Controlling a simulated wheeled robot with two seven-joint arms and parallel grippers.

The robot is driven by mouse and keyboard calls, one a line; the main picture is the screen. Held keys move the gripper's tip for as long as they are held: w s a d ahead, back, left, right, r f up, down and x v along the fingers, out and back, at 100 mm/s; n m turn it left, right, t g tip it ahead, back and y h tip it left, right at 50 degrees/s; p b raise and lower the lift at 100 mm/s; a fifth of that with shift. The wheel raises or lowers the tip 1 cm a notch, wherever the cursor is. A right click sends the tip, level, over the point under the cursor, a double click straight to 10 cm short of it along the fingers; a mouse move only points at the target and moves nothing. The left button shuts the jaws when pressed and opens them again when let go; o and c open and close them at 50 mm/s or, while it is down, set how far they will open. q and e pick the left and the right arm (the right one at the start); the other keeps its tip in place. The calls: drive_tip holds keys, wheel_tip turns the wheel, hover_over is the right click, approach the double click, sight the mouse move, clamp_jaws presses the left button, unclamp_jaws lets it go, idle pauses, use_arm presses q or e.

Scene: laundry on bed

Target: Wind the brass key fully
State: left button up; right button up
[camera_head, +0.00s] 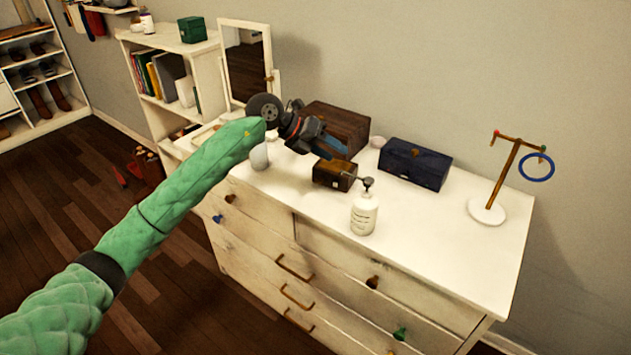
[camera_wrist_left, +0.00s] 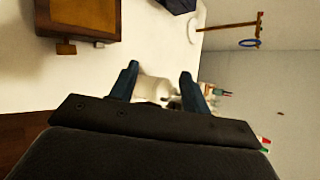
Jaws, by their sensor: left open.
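A small dark wooden box (camera_head: 335,174) sits on the white dresser top, behind the pump bottle. In the left wrist view the box (camera_wrist_left: 82,16) is at the top left, and a small tan-brown piece (camera_wrist_left: 66,48) sticks out of its side. This may be the brass key; I cannot make the key out in the head view. My left gripper (camera_head: 335,149) is above and behind the small box. Its two blue fingers (camera_wrist_left: 158,78) are apart, with nothing held between them. My right gripper is not in view.
A white pump bottle (camera_head: 364,214) stands just in front of the box. A larger brown box (camera_head: 340,122) and a navy box (camera_head: 414,163) stand behind. A stand (camera_head: 487,210) with a blue ring (camera_head: 537,167) is at right. The dresser's right front is clear.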

sight(318, 180)
use_arm(q)
drive_tip(key=w+a+f+t+y+b, duration=0.1)
drive_tip(key=w+a+f+t+y, duration=0.1)
drive_tip(key=w+a+f+y, duration=0.35)
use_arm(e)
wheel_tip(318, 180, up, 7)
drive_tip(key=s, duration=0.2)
use_arm(q)
drive_tip(key=shift+g+y, duration=0.3)
drive_tip(key=shift+y, duration=0.05)
drive_tip(key=f, duration=0.3)
drive_tip(key=d+f+p, duration=0.1)
drive_tip(key=f, duration=0.1)
drive_tip(key=shift+s+d+f+p, duration=0.1)
drive_tip(key=shift+s+f+p, duration=0.05)
drive_tip(key=shift+f+p, duration=0.2)
drive_tip(key=shift+d+f, duration=0.25)
drive_tip(key=shift+f, duration=0.45)
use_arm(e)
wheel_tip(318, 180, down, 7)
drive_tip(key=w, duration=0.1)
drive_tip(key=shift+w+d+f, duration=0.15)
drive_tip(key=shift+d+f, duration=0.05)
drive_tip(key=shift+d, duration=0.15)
use_arm(q)
drive_tip(key=c, duration=1)
